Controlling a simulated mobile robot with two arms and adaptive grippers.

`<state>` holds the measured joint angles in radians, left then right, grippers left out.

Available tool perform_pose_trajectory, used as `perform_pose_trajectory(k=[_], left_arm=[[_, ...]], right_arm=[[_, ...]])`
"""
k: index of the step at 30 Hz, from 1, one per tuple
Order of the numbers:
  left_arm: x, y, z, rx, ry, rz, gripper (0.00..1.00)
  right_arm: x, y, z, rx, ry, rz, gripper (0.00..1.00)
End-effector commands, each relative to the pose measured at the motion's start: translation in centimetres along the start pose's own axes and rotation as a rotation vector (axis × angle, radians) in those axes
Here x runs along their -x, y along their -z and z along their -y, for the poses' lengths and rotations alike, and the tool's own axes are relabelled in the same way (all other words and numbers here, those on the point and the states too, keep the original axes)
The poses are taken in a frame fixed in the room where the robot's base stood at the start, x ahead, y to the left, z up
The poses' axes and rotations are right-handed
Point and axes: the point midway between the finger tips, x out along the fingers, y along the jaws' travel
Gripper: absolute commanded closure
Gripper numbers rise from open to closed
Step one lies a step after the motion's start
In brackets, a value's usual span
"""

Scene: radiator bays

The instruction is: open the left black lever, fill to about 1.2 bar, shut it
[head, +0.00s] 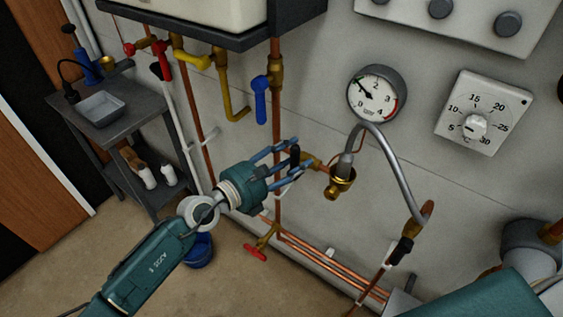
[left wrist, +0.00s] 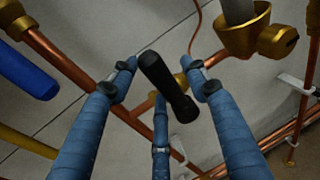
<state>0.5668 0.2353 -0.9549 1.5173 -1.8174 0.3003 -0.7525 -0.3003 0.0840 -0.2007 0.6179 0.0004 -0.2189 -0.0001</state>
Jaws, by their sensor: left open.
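The left black lever (left wrist: 168,86) stands between the open fingers of my left gripper (left wrist: 160,95) in the left wrist view. The fingers are around it, with a visible gap at the sides. In the head view the lever (head: 295,157) is partly hidden by my left gripper (head: 288,166). The pressure gauge (head: 376,93) is on the wall up and to the right; its needle points to the upper left, and the exact value is too small to read. A grey braided hose (head: 384,143) loops from the brass fitting (head: 342,182) to a second black lever (head: 401,251). My right gripper is not in view.
A red tap (head: 256,252) is low on the pipes. A thermostat dial (head: 476,123) is at right. A grey trolley (head: 130,110) stands left.

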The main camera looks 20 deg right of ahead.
Motion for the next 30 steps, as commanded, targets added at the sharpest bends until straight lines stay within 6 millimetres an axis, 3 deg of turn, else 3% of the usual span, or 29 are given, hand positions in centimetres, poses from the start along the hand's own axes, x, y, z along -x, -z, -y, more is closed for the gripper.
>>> perform_pose_trajectory(k=[16, 21, 30], left_arm=[[10.2, 0.2, 0.0, -0.002, 0.0, -0.004, 0.54], [11.4, 0.1, 0.1, -0.002, 0.001, -0.002, 0.54], [11.6, 0.1, 0.1, -0.002, 0.001, -0.001, 0.54]], right_arm=[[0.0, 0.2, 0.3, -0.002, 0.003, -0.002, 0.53], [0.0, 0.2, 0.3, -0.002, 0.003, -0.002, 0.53], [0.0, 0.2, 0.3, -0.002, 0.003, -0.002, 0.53]])
